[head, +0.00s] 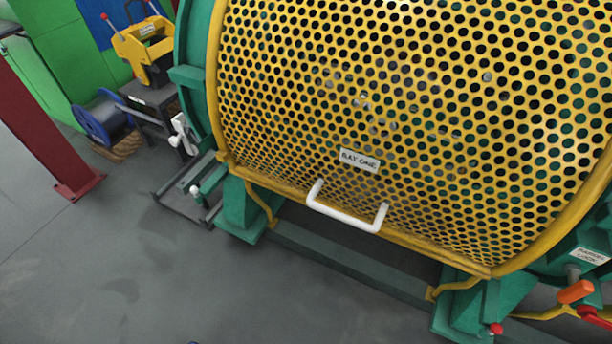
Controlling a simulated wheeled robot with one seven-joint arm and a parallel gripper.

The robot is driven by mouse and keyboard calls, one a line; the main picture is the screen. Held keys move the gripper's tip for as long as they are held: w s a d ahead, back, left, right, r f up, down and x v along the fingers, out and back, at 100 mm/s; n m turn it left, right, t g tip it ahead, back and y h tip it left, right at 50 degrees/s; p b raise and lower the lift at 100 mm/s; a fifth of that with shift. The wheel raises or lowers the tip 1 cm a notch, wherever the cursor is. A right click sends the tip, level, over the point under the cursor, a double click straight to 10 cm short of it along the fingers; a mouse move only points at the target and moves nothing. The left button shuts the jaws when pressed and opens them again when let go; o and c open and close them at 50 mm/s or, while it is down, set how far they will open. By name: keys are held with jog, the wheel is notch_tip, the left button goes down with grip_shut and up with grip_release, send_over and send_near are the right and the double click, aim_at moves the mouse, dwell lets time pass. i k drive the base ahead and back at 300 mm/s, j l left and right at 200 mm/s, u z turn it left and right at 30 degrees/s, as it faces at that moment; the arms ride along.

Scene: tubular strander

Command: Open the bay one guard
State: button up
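The bay one guard (440,140) is a curved yellow perforated panel that fills the upper right of the head view. It is down over the green machine, its lower edge along the yellow frame rail. A small plate reading "BAY ONE" (360,161) is on it. A white bar handle (345,214) is fixed near its lower edge. Dark and green parts show faintly through the holes. My gripper is not in view.
An orange-handled lever (575,291) is at the lower right beside a lock label (591,256). A dark red column (48,130), a blue reel (101,119) and a yellow unit (147,45) stand at left. The grey floor (200,285) in front is clear.

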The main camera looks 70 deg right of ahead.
aim_at(586, 193)
jog(key=k+j+z, duration=0.15)
jog(key=k, duration=0.2)
jog(key=k+j+z, duration=0.15)
jog(key=k, duration=0.15)
jog(key=z, duration=2.25)
jog(key=u, duration=0.5)
jog(key=i+u, duration=0.15)
jog(key=u, duration=0.8)
jog(key=i+l, duration=0.05)
